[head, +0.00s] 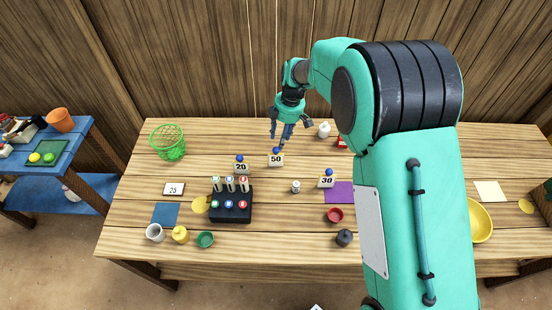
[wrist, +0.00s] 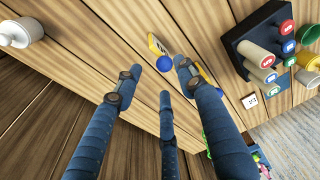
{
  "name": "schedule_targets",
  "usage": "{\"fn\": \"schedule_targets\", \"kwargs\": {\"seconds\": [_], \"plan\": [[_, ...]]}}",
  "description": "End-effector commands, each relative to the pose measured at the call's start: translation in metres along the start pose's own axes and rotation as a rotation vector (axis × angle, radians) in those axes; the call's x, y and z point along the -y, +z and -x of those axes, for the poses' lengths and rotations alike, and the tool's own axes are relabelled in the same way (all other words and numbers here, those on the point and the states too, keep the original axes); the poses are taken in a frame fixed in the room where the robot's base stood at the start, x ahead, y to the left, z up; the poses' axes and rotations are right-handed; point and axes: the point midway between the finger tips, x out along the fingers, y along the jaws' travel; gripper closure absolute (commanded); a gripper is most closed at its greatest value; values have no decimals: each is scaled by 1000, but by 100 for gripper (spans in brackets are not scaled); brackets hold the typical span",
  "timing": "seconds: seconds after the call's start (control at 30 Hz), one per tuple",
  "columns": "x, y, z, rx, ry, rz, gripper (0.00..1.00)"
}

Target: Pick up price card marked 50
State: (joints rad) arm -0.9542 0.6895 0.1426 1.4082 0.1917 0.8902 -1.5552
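The price card marked 50 (head: 275,161) stands on the wooden table with a blue ball on its top edge. My gripper (head: 281,138) is just behind and above it in the head view, apart from it. In the wrist view the blue-grey fingers are spread with nothing between them. A yellow-edged card (wrist: 157,44) with a blue ball shows beyond the fingertips; it appears to be the 50 card, but its number is not readable there. A second card, partly hidden by the right finger, shows beside it.
Card 20 (head: 241,168) stands close left, card 30 (head: 326,181) to the right. A dark rack (head: 231,208) with colored-topped cylinders is nearer. A white jar (head: 324,130) stands right of my gripper, and a green basket (head: 168,141) is far left.

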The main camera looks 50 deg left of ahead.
Motion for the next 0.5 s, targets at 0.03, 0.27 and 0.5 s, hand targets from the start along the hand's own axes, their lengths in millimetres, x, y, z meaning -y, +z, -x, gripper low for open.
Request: {"fn": "schedule_targets", "kwargs": {"seconds": [0.03, 0.27, 0.5], "plan": [[0, 0, 0, 0, 0, 0, 60], [0, 0, -7, 0, 0, -1, 60], [0, 1, -37, 0, -2, -2, 60]]}}
